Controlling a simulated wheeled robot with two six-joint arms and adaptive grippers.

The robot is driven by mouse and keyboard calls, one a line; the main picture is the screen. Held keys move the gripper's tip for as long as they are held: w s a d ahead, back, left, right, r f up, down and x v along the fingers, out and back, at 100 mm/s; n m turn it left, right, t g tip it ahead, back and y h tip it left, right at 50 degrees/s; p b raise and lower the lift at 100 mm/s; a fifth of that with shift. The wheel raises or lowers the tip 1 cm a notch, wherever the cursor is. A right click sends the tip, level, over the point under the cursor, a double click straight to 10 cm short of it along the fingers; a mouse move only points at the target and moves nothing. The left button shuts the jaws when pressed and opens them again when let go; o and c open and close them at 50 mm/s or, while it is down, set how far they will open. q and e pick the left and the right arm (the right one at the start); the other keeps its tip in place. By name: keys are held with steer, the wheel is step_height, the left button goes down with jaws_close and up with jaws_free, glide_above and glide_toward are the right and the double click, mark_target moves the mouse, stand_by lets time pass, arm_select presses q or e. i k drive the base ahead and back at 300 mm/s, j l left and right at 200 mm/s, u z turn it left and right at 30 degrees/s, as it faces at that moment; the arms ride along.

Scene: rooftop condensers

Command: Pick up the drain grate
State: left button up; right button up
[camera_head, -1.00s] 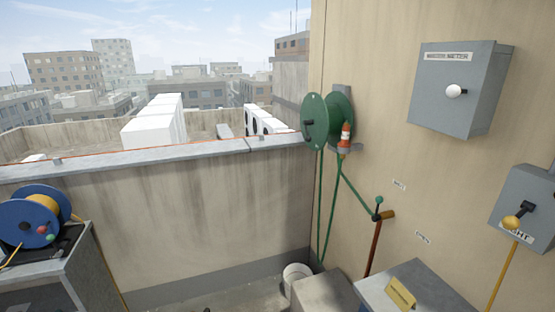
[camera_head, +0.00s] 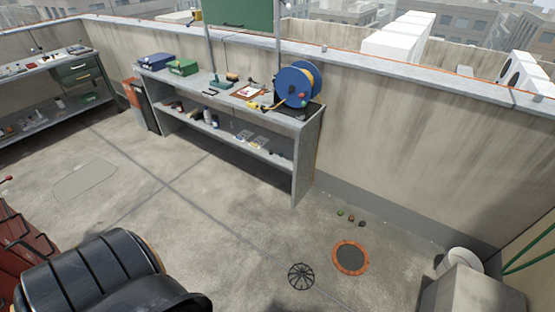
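The drain grate (camera_head: 301,276), a small round black grate with radial bars, lies on the concrete floor at the lower middle of the head view. Just to its right, apart from it, is a round dark drain area with an orange rim (camera_head: 350,258). Neither of my grippers shows in the head view, so I cannot see what they hold.
Several small round objects (camera_head: 350,218) lie near the wall behind the orange ring. A grey workbench (camera_head: 305,150) carries a blue cable reel (camera_head: 296,86). A white bucket (camera_head: 466,260) and a grey block (camera_head: 470,290) stand at right.

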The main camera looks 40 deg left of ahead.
mark_target(302, 271)
steer(key=k+j+u, duration=0.1)
steer(key=u, duration=0.2)
steer(key=k+j+u, duration=0.1)
steer(key=u, duration=0.15)
steer(key=i+j+z, duration=0.15)
steer(key=i+j, duration=0.2)
steer(key=i+j+z, duration=0.15)
steer(key=i+j, duration=0.15)
steer(key=j, duration=0.3)
